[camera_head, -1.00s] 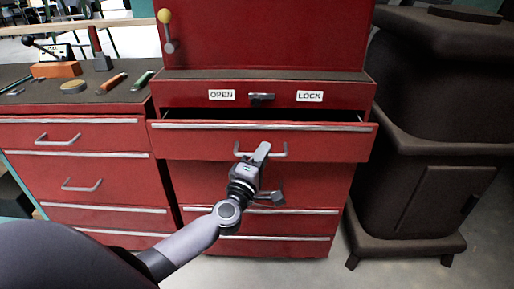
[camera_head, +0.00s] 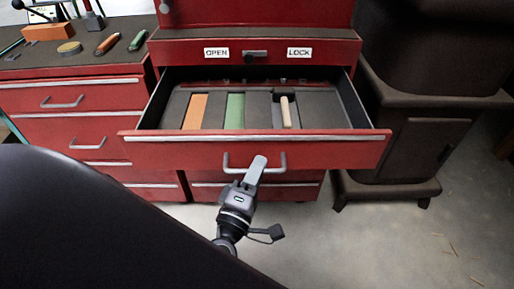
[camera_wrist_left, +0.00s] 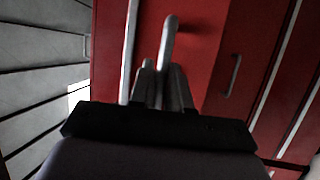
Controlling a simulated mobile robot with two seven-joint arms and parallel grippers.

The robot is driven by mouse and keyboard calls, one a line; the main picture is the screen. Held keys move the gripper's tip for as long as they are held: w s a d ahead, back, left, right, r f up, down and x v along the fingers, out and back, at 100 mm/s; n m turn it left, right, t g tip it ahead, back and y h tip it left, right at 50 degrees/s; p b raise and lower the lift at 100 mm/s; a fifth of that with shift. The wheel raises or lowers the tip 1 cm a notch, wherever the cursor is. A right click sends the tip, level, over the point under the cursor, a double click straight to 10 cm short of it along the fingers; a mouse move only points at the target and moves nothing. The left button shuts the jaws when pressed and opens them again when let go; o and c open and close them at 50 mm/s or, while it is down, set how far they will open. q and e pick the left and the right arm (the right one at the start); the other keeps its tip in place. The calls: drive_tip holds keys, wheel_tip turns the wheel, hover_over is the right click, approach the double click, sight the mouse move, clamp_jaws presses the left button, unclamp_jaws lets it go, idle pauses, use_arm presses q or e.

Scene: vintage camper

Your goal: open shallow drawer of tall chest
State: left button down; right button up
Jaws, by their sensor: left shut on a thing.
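The tall red chest (camera_head: 300,46) stands in the middle of the head view, with OPEN and LOCK labels and a small latch between them. Its shallow drawer (camera_head: 340,152) is pulled well out. Inside, a dark insert holds an orange block, a green block and a narrow pale piece in slots. My left gripper (camera_head: 253,172) is shut on the drawer's grey bar handle (camera_head: 272,168), right of the handle's middle. The left wrist view also shows the gripper (camera_wrist_left: 163,85) at the handle (camera_wrist_left: 167,45) against the red front. My right gripper is not in view.
A lower red cabinet (camera_head: 75,112) stands at the left, with tools and an orange block (camera_head: 47,31) on its dark top. A dark stove-like body (camera_head: 420,120) stands close at the right.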

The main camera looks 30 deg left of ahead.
use_arm(q)
drive_tip(key=shift+s+d, duration=0.3)
drive_tip(key=shift+s, duration=0.25)
drive_tip(key=shift+s+d, duration=0.3)
drive_tip(key=shift+s, duration=0.2)
drive_tip(key=c, duration=1.2)
unclamp_jaws()
drive_tip(key=shift+o, duration=0.2)
